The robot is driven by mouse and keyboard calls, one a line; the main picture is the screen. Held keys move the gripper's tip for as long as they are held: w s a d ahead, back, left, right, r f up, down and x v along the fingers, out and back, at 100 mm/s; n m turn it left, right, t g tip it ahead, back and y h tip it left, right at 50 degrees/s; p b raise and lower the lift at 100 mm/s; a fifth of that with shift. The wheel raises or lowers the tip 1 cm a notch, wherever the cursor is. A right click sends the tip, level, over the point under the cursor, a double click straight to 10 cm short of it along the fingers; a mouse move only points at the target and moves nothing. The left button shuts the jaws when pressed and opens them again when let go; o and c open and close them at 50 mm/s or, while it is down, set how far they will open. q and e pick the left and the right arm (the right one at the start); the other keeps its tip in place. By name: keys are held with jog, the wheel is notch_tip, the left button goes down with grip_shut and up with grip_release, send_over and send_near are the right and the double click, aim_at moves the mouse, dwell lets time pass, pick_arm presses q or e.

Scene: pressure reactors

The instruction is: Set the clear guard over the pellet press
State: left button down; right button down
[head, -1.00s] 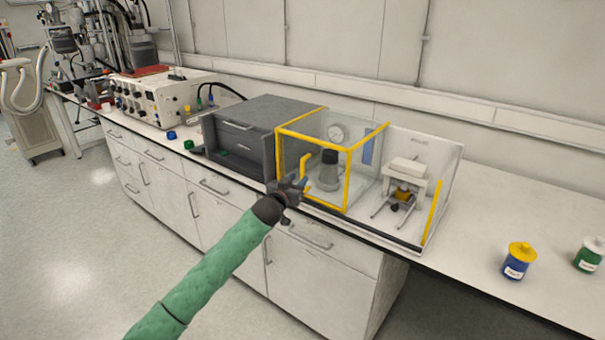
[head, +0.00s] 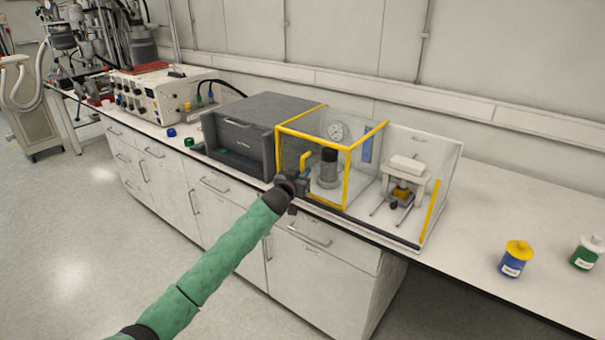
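The clear guard (head: 347,181) is a box of clear panels with yellow edges, standing on the bench beside a dark grey cabinet. A yellow handle (head: 304,161) shows at its front left. Behind its panels are a grey cylinder with a dark top (head: 328,168) and a round gauge (head: 336,131), which look like parts of the pellet press. My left gripper (head: 298,184) is at the guard's lower front left, just below the handle. Its fingers are dark and foreshortened, so I cannot tell whether they are open or touch the handle. My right gripper is not in view.
The dark grey cabinet (head: 235,140) stands left of the guard. Right of it, a white-topped device (head: 406,165) stands in a clear-walled bay with a yellow strip. A blue jar (head: 513,264) and a green jar (head: 584,258) stand farther right. The bench between is clear.

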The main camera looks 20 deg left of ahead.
aim_at(337, 178)
pick_arm(q)
jog(key=shift+d, duration=0.1)
